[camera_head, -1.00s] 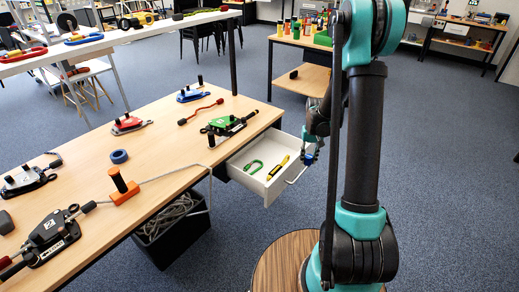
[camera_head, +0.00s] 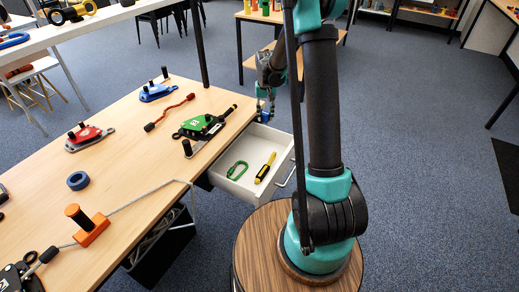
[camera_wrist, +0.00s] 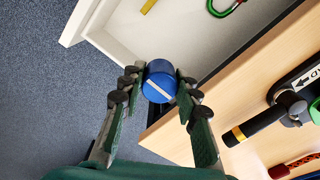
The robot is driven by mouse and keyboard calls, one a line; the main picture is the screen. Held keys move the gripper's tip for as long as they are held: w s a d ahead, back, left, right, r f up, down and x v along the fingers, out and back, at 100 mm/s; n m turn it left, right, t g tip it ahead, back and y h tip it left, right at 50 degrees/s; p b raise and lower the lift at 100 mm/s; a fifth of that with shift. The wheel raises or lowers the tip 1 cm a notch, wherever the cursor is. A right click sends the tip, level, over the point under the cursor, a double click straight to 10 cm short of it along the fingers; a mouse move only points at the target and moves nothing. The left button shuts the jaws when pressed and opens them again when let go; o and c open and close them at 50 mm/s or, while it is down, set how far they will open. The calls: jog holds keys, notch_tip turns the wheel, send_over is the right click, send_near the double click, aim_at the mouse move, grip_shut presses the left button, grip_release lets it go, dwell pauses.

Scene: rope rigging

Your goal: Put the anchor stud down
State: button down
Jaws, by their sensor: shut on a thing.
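My gripper (camera_head: 266,100) is shut on the anchor stud, a short blue cylinder. In the wrist view, my gripper (camera_wrist: 160,84) has one finger on each side of the anchor stud (camera_wrist: 159,78), and a pale stripe crosses its face. In the head view the stud is small and partly hidden by the fingers. It is held in the air near the far right corner of the wooden table (camera_head: 120,190), by the far end of the open drawer (camera_head: 222,181). I cannot tell its exact height.
The drawer holds a green carabiner (camera_head: 237,170) and a yellow-black tool (camera_head: 266,168). A green rope device (camera_head: 203,126), a red rope (camera_head: 170,112), a blue ring (camera_head: 78,180) and an orange block with a post (camera_head: 90,229) are on the table. Bare tabletop lies between them.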

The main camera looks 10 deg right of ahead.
notch_tip(320, 180, down, 16)
jog(key=shift+f, duration=0.2)
dwell(0.4)
jog(key=c, duration=1.1)
grip_release()
jog(key=shift+f, duration=0.1)
